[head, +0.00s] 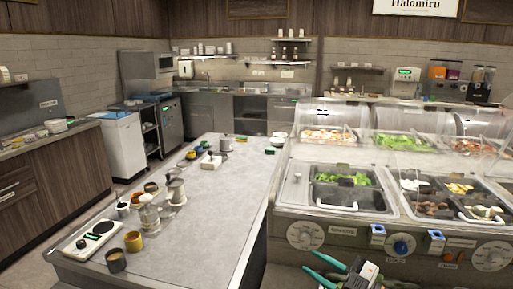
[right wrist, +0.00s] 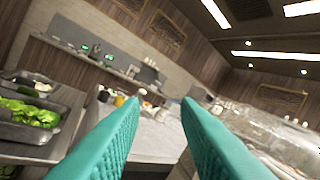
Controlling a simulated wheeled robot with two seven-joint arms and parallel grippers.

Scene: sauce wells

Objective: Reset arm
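My right gripper (head: 328,271) shows at the bottom of the head view, low in front of the food counter. Its two teal fingers (right wrist: 160,125) stand wide apart in the right wrist view, with nothing between them. It touches nothing that I can see. My left gripper is in neither view.
A grey worktop (head: 215,235) carries several cups, jars and a white hot plate (head: 90,241) along its left side. To the right, the food counter holds a tray of greens (head: 345,178), other food pans, and dials (head: 305,236) on its front. The worktop's front middle is clear.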

